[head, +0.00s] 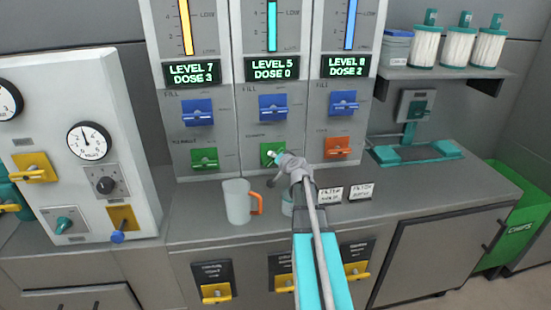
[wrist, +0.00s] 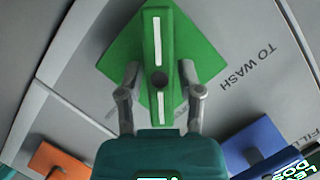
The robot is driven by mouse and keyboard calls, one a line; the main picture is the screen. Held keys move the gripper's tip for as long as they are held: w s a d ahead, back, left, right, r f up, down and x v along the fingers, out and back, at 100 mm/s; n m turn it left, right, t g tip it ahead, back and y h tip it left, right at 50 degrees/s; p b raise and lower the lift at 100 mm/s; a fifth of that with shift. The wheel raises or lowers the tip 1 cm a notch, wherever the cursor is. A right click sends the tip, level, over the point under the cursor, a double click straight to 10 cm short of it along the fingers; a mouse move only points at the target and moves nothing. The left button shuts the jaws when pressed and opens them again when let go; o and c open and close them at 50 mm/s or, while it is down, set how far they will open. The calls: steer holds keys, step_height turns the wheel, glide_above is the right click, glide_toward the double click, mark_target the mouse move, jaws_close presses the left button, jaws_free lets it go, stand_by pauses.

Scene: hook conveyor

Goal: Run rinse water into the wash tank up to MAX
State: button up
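Three panels with level columns stand at the back. The middle display (head: 272,70) reads LEVEL 5, DOSE 0, beside a cyan column (head: 272,28). Below it are a blue FILL valve (head: 272,107) and a green valve (head: 265,152). My gripper (head: 276,158) is at that green valve. In the wrist view the green handle (wrist: 157,45) stands between my two fingers (wrist: 160,90), which look open with small gaps on each side. The label TO WASH (wrist: 248,67) is printed beside it. I cannot make out which vessel is the wash tank.
A jug (head: 238,202) with an orange handle stands on the counter, left of my arm. The left display reads LEVEL 7, DOSE 3; the right reads LEVEL 8, DOSE 2. An orange valve (head: 338,147) is close right. A gauge box (head: 75,150) stands left.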

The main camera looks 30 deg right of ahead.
jaws_close()
steer(key=m+b, duration=0.1)
steer(key=m+t+y+b, duration=0.1)
steer(key=m, duration=0.1)
steer(key=shift+d+f+t+b, duration=0.1)
steer(key=shift+f+t+b, duration=0.1)
steer(key=shift+t+b, duration=0.15)
steer(key=shift+m+t+b, duration=0.45)
steer(key=shift+m+b, duration=0.3)
steer(key=shift+m, duration=0.55)
steer(key=shift+r, duration=0.1)
steer(key=shift+o, duration=2.2)
jaws_free()
